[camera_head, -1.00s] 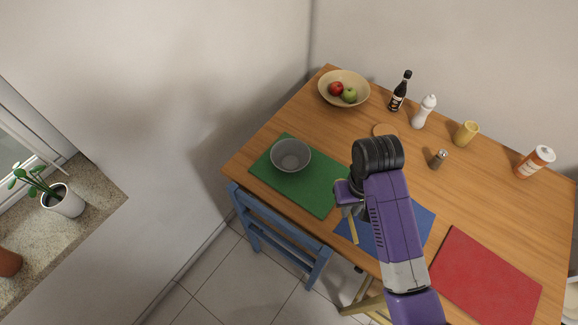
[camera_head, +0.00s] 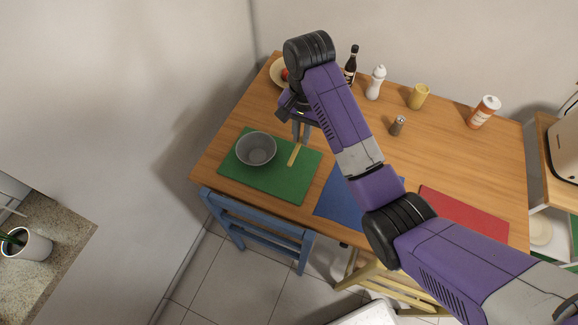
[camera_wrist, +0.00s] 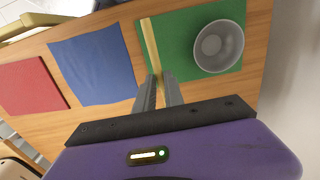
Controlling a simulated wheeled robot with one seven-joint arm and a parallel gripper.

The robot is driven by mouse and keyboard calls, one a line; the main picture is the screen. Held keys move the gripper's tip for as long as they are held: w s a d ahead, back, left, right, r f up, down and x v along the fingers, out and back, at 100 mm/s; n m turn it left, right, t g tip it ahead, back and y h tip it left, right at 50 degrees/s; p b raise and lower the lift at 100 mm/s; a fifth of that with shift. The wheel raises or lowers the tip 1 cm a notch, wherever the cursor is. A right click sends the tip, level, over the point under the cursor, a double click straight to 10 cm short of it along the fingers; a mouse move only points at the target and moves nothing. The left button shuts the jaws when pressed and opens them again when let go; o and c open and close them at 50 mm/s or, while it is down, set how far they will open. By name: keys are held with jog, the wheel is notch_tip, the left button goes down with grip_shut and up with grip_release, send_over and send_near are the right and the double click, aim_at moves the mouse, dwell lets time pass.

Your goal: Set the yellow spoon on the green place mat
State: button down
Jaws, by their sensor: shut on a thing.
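The yellow spoon (camera_head: 295,154) shows as a narrow yellow strip over the right part of the green place mat (camera_head: 240,187). In the wrist view the spoon (camera_wrist: 150,44) runs out from between my fingers, over the mat's left part (camera_wrist: 183,65). My gripper (camera_head: 301,140) is shut on the spoon's end; its fingertips (camera_wrist: 158,80) are close together. A grey bowl (camera_head: 256,148) stands on the same mat, left of the spoon in the head view. I cannot tell whether the spoon touches the mat. My arm hides part of the table behind the gripper.
A blue mat (camera_head: 340,205) and a red mat (camera_head: 462,214) lie to the right. A bottle (camera_head: 351,66), white shaker (camera_head: 376,83), yellow cup (camera_head: 418,96), small shaker (camera_head: 398,126) and orange-white canister (camera_head: 484,112) stand along the back. A blue chair (camera_head: 258,235) is at the front edge.

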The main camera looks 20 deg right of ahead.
jog(key=b, duration=0.3)
send_over(299, 174)
notch_tip(299, 174, down, 13)
jog(key=shift+s+f, duration=0.15)
jog(key=shift+f, duration=2.35)
jog(key=shift+f, duration=0.2)
jog(key=c, duration=1.4)
grip_release()
jog(key=shift+c, duration=0.2)
jog(key=shift+r, duration=0.1)
notch_tip(299, 174, up, 12)
jog(key=b, duration=0.1)
jog(key=shift+r, duration=0.15)
